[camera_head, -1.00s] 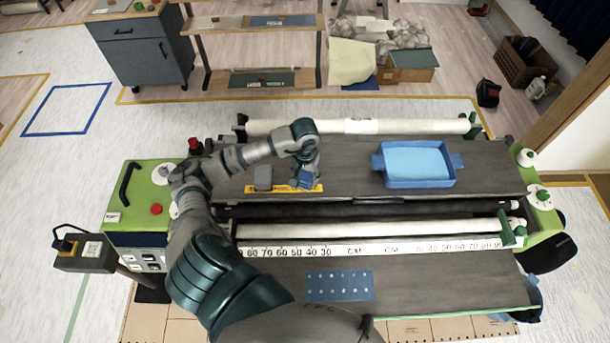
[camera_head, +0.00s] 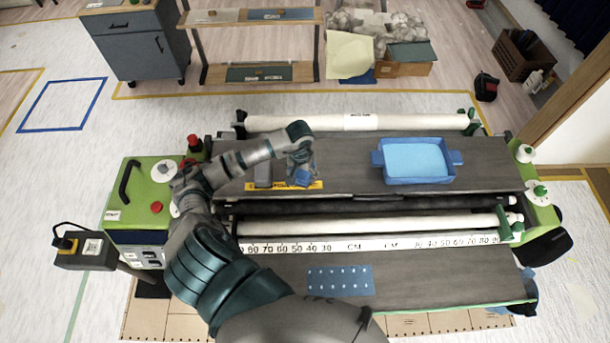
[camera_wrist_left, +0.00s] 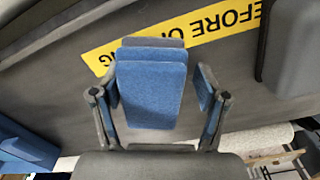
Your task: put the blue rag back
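The blue rag (camera_head: 303,178), a thick folded-looking blue piece, is on the dark upper deck of the machine by the yellow warning strip (camera_head: 262,186). In the left wrist view the rag (camera_wrist_left: 152,92) stands between the fingers of my left gripper (camera_wrist_left: 158,105). The fingers are apart: a gap shows on the rag's right side, and the left finger is close to or touching its edge. In the head view my left gripper (camera_head: 300,170) points down over the rag and partly hides it. My right gripper is not in view.
A blue tray (camera_head: 388,178) with a light blue floor stands to the right on the deck. White rollers lie behind and in front. A blue dotted sheet (camera_head: 340,281) lies on the lower deck.

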